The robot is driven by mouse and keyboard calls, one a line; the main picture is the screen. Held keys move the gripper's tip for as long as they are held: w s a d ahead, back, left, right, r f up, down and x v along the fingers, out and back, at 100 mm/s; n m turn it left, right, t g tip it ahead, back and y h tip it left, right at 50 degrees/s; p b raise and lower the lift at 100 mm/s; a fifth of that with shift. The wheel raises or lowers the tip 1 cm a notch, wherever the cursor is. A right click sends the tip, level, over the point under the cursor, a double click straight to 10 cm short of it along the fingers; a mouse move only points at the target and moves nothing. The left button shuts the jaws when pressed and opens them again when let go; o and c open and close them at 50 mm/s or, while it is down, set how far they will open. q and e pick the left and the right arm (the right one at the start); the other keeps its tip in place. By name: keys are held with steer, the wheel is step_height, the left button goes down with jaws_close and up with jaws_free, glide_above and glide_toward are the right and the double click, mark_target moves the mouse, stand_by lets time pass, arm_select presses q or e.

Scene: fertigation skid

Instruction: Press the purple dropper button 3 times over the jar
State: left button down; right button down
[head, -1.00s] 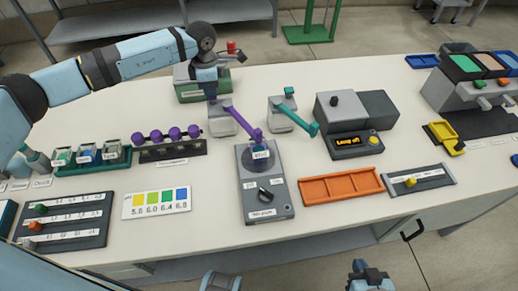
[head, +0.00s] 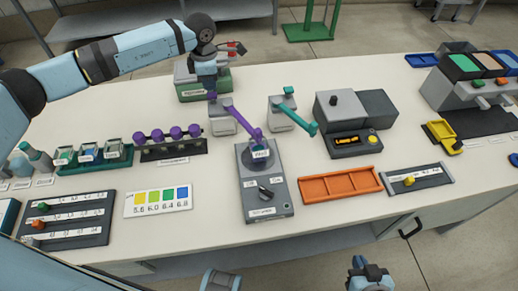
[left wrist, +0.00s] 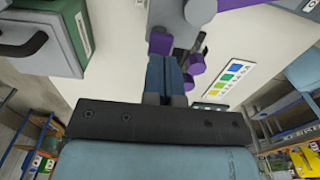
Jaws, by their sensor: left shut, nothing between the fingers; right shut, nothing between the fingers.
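The purple dropper (head: 222,122) is a grey block on the table with a purple arm (head: 241,120) reaching forward to the jar. Its purple button (head: 211,96) shows at the back left of the block; a purple block there also shows in the left wrist view (left wrist: 160,43). The small jar (head: 260,153) with a label stands on the grey stirrer, below the arm's end. My left gripper (head: 209,89) is shut, pointing down just above the button; I cannot tell whether it touches. Its closed fingers show in the left wrist view (left wrist: 169,75). My right gripper (head: 367,272) is shut at the bottom edge.
A teal dropper (head: 284,117) stands right of the purple one. A green-based grey box (head: 196,90) is close behind my left gripper. A rack of purple knobs (head: 170,147) stands to the left. The stirrer (head: 266,195) and orange tray (head: 340,186) lie in front.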

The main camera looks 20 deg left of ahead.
arm_select(q)
step_height(320, 180, up, 6)
steer(key=p, duration=0.3)
stand_by(0.6)
